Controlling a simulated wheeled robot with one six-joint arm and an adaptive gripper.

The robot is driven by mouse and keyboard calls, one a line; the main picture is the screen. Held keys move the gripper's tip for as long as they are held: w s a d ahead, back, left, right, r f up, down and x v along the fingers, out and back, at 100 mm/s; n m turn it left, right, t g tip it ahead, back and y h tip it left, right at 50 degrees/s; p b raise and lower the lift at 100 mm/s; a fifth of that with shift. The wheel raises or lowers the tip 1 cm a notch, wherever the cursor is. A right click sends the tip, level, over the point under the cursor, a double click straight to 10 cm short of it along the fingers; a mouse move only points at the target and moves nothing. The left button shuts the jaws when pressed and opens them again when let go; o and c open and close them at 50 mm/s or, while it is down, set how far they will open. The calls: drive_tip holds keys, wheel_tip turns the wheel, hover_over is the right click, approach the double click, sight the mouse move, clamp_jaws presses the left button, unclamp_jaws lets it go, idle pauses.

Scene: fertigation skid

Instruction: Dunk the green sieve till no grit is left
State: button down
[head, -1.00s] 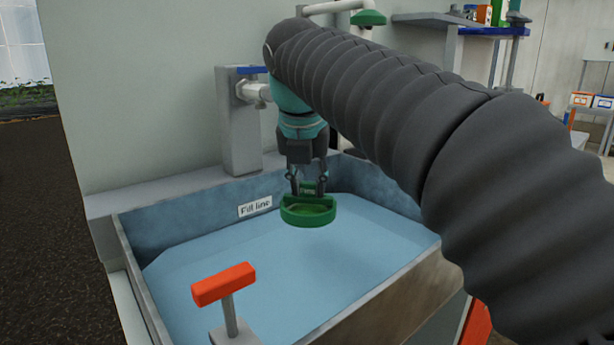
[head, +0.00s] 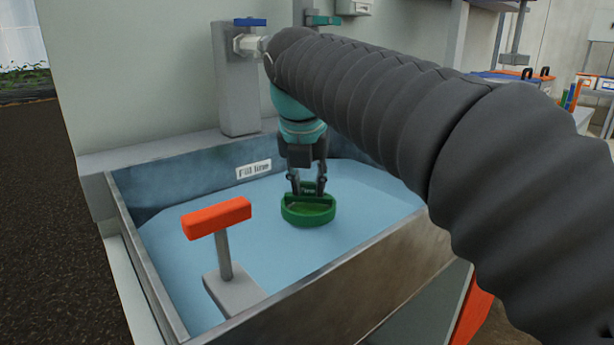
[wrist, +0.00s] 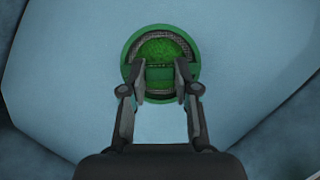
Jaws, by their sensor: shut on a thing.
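My gripper (head: 308,186) is shut on the raised grip of the green sieve (head: 308,213). The sieve is round and upright, over the middle of the basin's blue water (head: 370,195). I cannot tell whether its underside touches the water. In the wrist view, my gripper's fingers (wrist: 161,80) pinch the grip in the sieve's middle. The sieve (wrist: 128,68) shows a rough green patch inside, with grey mesh along its inner edge. I cannot tell for sure whether the patch is grit.
The metal basin (head: 345,285) has a "Fill line" label (head: 253,169) on its back wall. An orange T-handle (head: 216,217) stands at the front left. A tap with a blue lever (head: 250,22) is behind. Open water lies left of the sieve.

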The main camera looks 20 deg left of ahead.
drive_tip(key=shift+f+b, duration=1.05)
drive_tip(key=shift+f, duration=1.05)
drive_tip(key=shift+r, duration=0.1)
wheel_tip(320, 180, up, 8)
drive_tip(key=p, duration=0.8)
drive_tip(key=shift+p, duration=0.4)
drive_tip(key=shift+r+p, duration=0.8)
drive_tip(key=shift+r, duration=0.45)
wheel_tip(320, 180, up, 8)
hover_over(308, 200)
drive_tip(key=shift+f, duration=0.15)
drive_tip(key=shift+w, duration=0.15)
